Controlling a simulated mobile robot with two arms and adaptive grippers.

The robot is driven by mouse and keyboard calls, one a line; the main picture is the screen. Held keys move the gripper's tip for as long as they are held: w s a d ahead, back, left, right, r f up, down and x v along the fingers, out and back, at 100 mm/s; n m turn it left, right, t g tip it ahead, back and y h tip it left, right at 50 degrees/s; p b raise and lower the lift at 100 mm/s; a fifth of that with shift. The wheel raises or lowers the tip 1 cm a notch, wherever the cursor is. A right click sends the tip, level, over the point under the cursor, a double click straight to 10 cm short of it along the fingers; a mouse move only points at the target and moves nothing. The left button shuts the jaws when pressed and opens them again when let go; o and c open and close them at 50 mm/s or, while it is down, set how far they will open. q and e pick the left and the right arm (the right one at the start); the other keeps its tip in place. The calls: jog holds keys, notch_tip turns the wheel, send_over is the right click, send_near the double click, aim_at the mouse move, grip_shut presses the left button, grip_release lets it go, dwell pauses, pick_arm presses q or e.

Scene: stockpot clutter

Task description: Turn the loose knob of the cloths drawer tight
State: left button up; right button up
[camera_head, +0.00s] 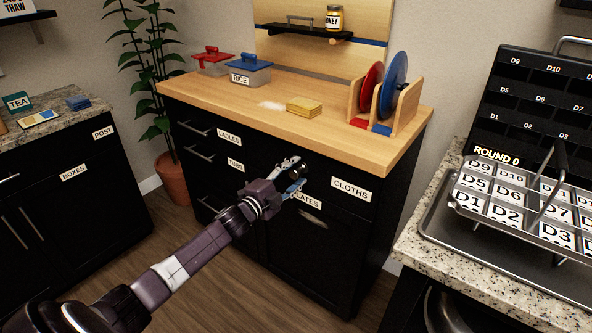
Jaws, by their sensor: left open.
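The cloths drawer (330,172) is the black top-right drawer of the middle cabinet, with a white CLOTHS label (352,189) on its right part. The drawer looks shut. My left arm reaches in from the lower left, and my left gripper (296,174) is open at the drawer front, to the left of the label. A small dark, shiny round shape between the fingertips may be the knob. The fingers cover most of it, so I cannot tell whether they touch it. How loose the knob is cannot be seen. My right gripper is not in view.
The wooden top (240,110) holds a yellow sponge-like block (304,106), the RICE container (249,73) and a rack with a red and a blue disc (393,85). A PLATES label sits below the drawer. A granite counter with a wire basket (520,200) stands at right.

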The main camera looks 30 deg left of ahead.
pick_arm(q)
jog(key=shift+r+n+p, duration=0.15)
jog(key=shift+n+p, duration=0.25)
jog(key=shift+n, duration=0.2)
jog(key=shift+d+n, duration=0.1)
jog(key=shift+n, duration=0.4)
jog(key=shift+n+p, duration=0.4)
jog(key=shift+n, duration=0.2)
jog(key=shift+n+p, duration=0.6)
jog(key=shift+n, duration=0.3)
jog(key=n, duration=0.2)
jog(key=shift+n+p, duration=0.75)
jog(key=shift+n, duration=0.65)
jog(key=n, duration=0.2)
jog(key=shift+n, duration=0.3)
grip_shut()
jog(key=m, duration=0.4)
jog(key=shift+m, duration=0.3)
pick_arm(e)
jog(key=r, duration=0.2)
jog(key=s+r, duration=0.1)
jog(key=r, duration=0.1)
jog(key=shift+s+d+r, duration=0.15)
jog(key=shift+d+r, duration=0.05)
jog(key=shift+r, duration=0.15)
